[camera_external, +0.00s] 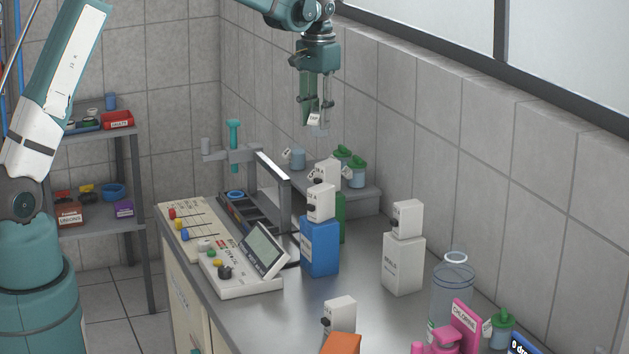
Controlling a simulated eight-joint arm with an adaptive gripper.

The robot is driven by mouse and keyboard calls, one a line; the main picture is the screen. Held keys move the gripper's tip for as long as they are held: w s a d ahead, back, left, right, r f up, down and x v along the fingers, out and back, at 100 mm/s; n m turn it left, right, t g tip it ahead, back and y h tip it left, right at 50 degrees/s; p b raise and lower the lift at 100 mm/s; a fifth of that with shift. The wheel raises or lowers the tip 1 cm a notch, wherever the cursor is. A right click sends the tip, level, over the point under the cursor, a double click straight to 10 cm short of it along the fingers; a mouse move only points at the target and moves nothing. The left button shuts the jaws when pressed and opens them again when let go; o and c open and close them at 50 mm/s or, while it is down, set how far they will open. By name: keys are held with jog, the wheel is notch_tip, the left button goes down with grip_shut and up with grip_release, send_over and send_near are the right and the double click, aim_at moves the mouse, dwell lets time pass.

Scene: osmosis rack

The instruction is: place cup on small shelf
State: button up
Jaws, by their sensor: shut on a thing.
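My gripper (316,112) hangs pointing down in the upper middle, high above the back of the metal bench. It is shut on a small, pale, translucent cup (319,130) with a white tag. The fingers and tag cover part of the cup. A small grey shelf (371,194) stands at the back of the bench against the tiled wall, lower than my gripper. On it are two jars with green lids (356,178) and an open bluish cup (298,159) with a tag. The held cup is in the air, apart from the shelf.
White-topped bottles stand on the bench: a blue one (320,247), a white one (403,263) and a green one partly hidden. A control panel with a screen (264,251) is at left. A clear cylinder (453,290) and pink items (466,325) crowd the front right.

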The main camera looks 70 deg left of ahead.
jog(key=n, duration=0.1)
send_over(306, 180)
jog(key=f, duration=0.1)
jog(key=shift+s+d+f, duration=0.1)
jog(key=shift+d+f, duration=0.05)
jog(key=shift+f, duration=2.55)
jog(key=shift+f+p, duration=0.35)
jog(key=shift+f, duration=2.75)
jog(key=shift+f, duration=1.9)
jog(key=shift+f, duration=0.15)
